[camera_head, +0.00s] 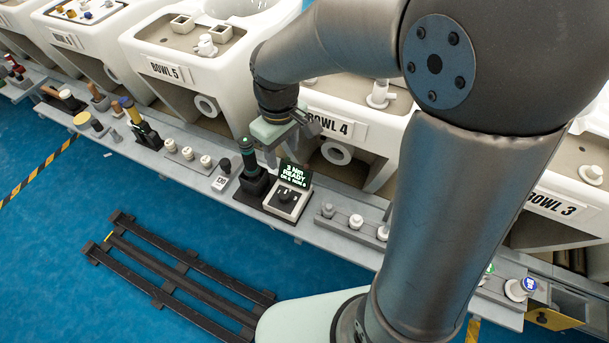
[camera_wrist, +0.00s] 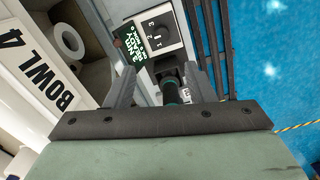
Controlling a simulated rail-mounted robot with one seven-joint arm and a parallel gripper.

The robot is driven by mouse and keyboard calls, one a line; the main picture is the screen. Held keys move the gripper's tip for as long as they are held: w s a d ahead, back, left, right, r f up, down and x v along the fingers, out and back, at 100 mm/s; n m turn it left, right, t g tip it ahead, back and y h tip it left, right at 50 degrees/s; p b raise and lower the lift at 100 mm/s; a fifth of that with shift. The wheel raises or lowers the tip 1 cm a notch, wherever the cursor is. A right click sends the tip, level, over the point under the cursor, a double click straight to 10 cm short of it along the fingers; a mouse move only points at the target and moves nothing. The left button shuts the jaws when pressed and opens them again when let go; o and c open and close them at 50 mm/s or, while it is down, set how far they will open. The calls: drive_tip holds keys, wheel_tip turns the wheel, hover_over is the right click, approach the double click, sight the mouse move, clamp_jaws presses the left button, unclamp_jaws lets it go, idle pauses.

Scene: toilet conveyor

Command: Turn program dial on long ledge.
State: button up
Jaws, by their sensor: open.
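The program dial (camera_head: 289,196) is a black knob on a pale box with a lit screen (camera_head: 296,177) reading 3 Nm READY, on the long ledge (camera_head: 215,189). In the wrist view the dial (camera_wrist: 156,43) shows numerals 1, 2 and 3 around it. My gripper (camera_wrist: 162,72) is open and empty, its two grey fingers apart, with the dial box beyond the fingertips. A black and teal driver (camera_head: 247,153) stands upright in a black holder next to the box.
Several pale knobs (camera_head: 356,221) sit right of the dial box, and others lie left of the driver. White bowls labelled BOWL 5 (camera_head: 165,69) and BOWL 4 stand behind the ledge. A dark slatted rack (camera_head: 180,275) lies on the blue floor in front.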

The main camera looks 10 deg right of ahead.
sight(285, 194)
drive_tip(key=f, duration=0.5)
drive_tip(key=f+b, duration=0.1)
drive_tip(key=f, duration=0.5)
drive_tip(key=f+b, duration=0.1)
drive_tip(key=f, duration=0.4)
drive_tip(key=shift+w+a+f, duration=0.1)
drive_tip(key=shift+a+f, duration=0.2)
drive_tip(key=shift+f, duration=0.1)
drive_tip(key=c, duration=1)
